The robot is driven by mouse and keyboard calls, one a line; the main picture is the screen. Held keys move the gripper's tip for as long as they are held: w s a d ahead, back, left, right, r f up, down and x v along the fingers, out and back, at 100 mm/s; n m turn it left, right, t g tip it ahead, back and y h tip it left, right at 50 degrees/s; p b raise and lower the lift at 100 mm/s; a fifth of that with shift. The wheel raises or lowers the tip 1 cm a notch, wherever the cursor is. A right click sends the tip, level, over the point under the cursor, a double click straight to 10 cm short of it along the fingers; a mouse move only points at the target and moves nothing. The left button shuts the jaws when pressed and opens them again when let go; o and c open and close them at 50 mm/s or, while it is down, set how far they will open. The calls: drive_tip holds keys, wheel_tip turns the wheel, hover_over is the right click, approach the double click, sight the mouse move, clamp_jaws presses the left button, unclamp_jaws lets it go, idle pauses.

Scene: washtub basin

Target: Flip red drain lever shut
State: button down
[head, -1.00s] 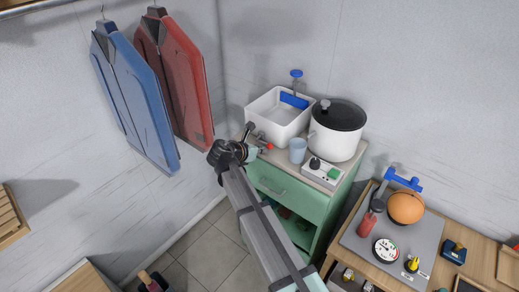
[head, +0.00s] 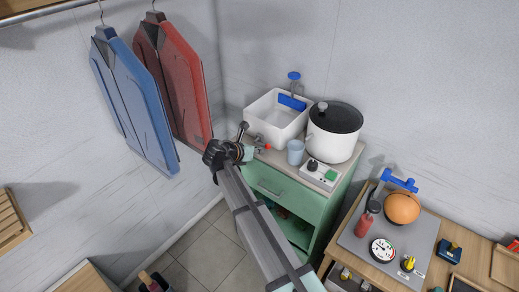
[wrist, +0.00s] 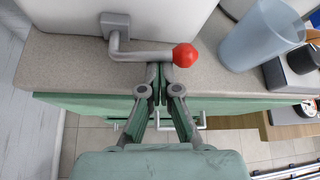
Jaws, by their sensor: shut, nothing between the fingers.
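The red drain lever is a bent grey rod ending in a red ball knob (wrist: 184,55); the knob also shows in the head view (head: 268,147). The rod comes from a grey bracket (wrist: 116,25) on the front of the white washtub basin (wrist: 58,14) and lies sideways, knob to the right. My gripper (wrist: 160,68) is shut and empty. Its fingertips are at the rod's near side, just left of the knob; I cannot tell whether they touch. In the head view, my gripper (head: 254,150) is at the counter's front left, partly hiding the lever.
A pale blue cup (wrist: 258,35) stands close right of the knob; in the head view it is beside a switch box (head: 320,175) and a white pot (head: 333,140). The green cabinet's counter edge (wrist: 60,80) runs beneath my fingers. Open floor (head: 205,255) is at front left.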

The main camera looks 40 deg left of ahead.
drive_tip(key=shift+a+r+p, duration=0.15)
drive_tip(key=shift+r+p, duration=0.7)
drive_tip(key=shift+p, duration=0.25)
drive_tip(key=shift+a+r+p, duration=0.6)
drive_tip(key=shift+r+p, duration=0.2)
drive_tip(key=shift+p, duration=0.25)
drive_tip(key=shift+a+r+p, duration=0.6)
drive_tip(key=shift+a+p, duration=0.35)
drive_tip(key=shift+p, duration=0.15)
drive_tip(key=shift+a+n+h+p, duration=0.3)
drive_tip(key=shift+n+h+p, duration=0.1)
drive_tip(key=shift+n, duration=0.1)
drive_tip(key=shift+a+r, duration=0.1)
drive_tip(key=v, duration=1.1)
drive_tip(key=shift+s+d, duration=0.25)
drive_tip(key=shift+s, duration=0.2)
